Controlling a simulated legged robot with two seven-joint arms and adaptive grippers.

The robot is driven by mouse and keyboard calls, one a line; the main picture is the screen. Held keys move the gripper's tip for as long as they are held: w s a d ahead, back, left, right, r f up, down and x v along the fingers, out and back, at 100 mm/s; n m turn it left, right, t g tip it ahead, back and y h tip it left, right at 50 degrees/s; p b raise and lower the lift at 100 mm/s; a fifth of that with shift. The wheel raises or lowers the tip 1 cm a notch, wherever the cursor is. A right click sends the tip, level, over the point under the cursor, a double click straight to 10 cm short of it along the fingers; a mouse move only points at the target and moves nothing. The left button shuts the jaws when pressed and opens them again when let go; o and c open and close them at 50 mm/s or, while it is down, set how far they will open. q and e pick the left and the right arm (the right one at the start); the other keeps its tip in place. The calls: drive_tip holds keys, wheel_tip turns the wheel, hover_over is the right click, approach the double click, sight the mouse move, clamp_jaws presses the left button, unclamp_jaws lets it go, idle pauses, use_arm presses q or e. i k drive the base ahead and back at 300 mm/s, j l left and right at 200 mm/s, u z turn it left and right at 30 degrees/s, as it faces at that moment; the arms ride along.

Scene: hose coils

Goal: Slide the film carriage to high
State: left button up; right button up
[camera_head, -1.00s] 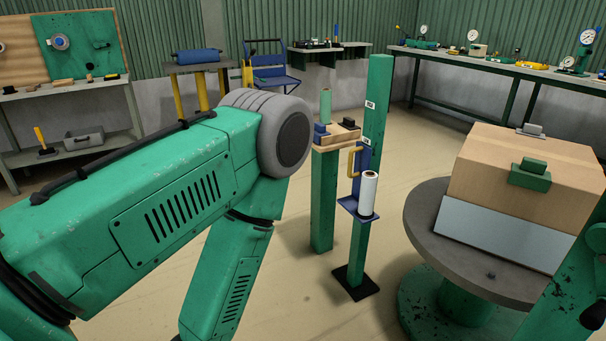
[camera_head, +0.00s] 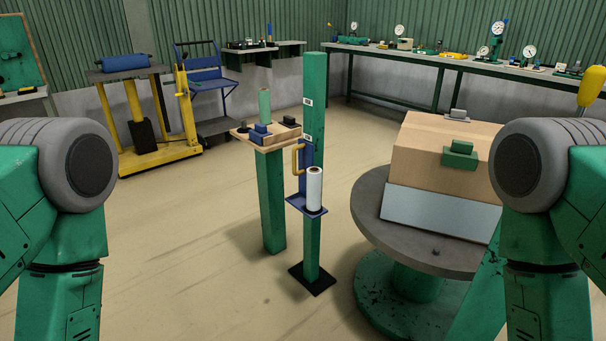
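The film carriage (camera_head: 307,202) is a blue bracket with a yellow handle (camera_head: 297,159) on its left side. It carries an upright white film roll (camera_head: 314,188). It sits on a green post (camera_head: 315,90), below two small white labels, the upper one (camera_head: 308,102) and the lower one (camera_head: 307,138). The post stands on a black foot plate (camera_head: 312,279). My two green arms show at the left and right edges, well apart from the carriage. Neither gripper is in the picture.
A small stand with a wooden tray (camera_head: 240,136) and a pale green roll (camera_head: 264,104) is just left of the post. A round grey turntable (camera_head: 375,215) with a large carton (camera_head: 420,150) is at right. Open floor lies in front. Benches line the back walls.

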sight(306, 150)
drive_tip(key=i+j+z, duration=0.15)
drive_tip(key=z, duration=0.3)
drive_tip(key=i+j+z, duration=0.15)
drive_tip(key=z, duration=0.25)
drive_tip(key=i+j+z, duration=0.1)
drive_tip(key=z, duration=0.35)
drive_tip(key=j, duration=0.1)
